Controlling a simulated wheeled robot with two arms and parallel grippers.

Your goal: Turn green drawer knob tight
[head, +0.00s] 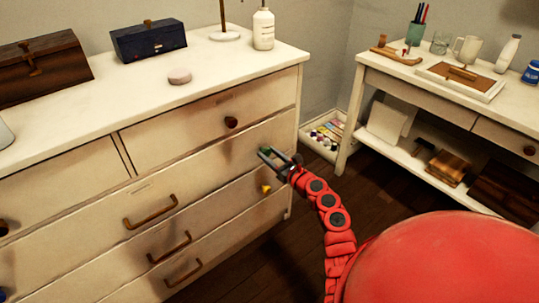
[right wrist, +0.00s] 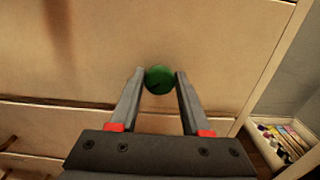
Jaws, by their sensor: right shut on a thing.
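The green drawer knob (right wrist: 160,79) sits on the pale front of a dresser drawer in the right wrist view. My right gripper (right wrist: 160,88) has one finger on each side of the knob and is shut on it. In the head view my right gripper (head: 268,153) reaches the right part of the dresser (head: 215,152), and the knob (head: 265,149) shows only in small part behind the fingers. I cannot tell how tight the knob is. My left gripper is not in view.
A brown knob (head: 231,122) is on the drawer above, and a yellow knob (head: 266,189) is below. Brown handles (head: 150,212) lie to the left. A desk (head: 430,82) stands at right, with a box of tubes (head: 326,134) on the floor between.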

